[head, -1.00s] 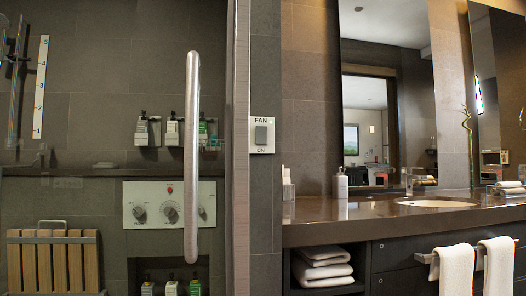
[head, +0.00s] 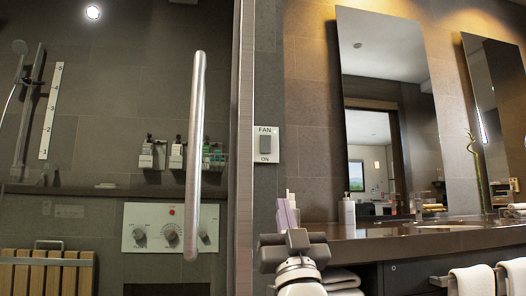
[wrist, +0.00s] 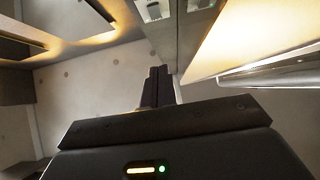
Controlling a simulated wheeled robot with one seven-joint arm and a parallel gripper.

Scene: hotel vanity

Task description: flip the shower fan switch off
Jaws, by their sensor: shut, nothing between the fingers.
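The fan switch (head: 265,144) is a grey rocker on a white wall plate labelled FAN above and ON below. It is on the tiled wall strip between the shower and the vanity in the head view. Which way the rocker is tilted is too small to tell. My gripper (head: 292,242) is at the bottom of the head view, lower in the picture than the switch and slightly right of it. In the wrist view its dark fingers (wrist: 157,84) are together with nothing between them.
A vertical metal door handle (head: 195,155) stands left of the switch. The vanity counter (head: 375,234) is to the right, with bottles and a soap dispenser (head: 347,212) on it. White towels (head: 342,280) are below. The wall around the switch plate is clear.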

